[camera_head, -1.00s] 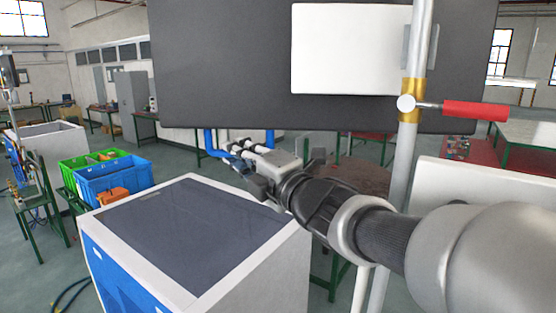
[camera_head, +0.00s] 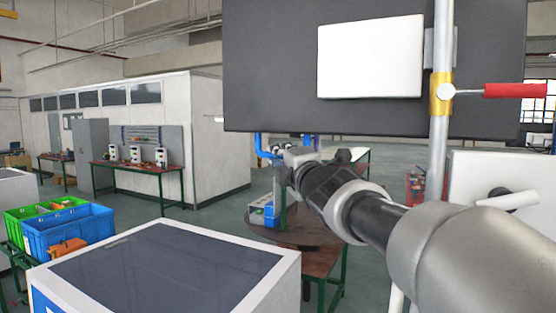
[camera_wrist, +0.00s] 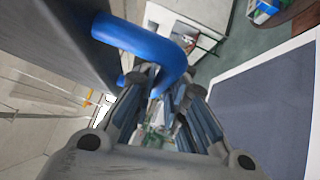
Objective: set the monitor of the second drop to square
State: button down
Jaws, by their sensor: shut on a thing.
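A large dark panel (camera_head: 270,60), which looks like the monitor, fills the upper right of the head view, with a white rectangular plate (camera_head: 370,58) on it. A blue bent handle (camera_head: 264,146) hangs from its lower edge. My gripper (camera_head: 290,156) is at that handle. In the wrist view the blue handle (camera_wrist: 140,42) passes between the fingers of my gripper (camera_wrist: 167,85), which is shut on it. The panel's dark side (camera_wrist: 60,40) shows at the left there. The far side of the grip is hidden in the head view.
A grey pole (camera_head: 441,140) with a gold clamp and a red-handled lever (camera_head: 515,90) stands in front of the panel. A white-framed, dark-topped cabinet (camera_head: 290,262) is below. A round brown table (camera_head: 310,230) stands behind. Green and blue bins (camera_head: 70,232) are left.

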jog(key=shift+r, duration=0.15)
jog(key=c, duration=2.1)
grip_release()
jog(key=shift+d, duration=0.1)
jog(key=o, duration=0.3)
jog(key=shift+w+d, duration=0.15)
jog(key=shift+w, duration=0.15)
jog(key=shift+o, duration=1)
jog(key=shift+s, duration=0.1)
jog(key=v, duration=1.2)
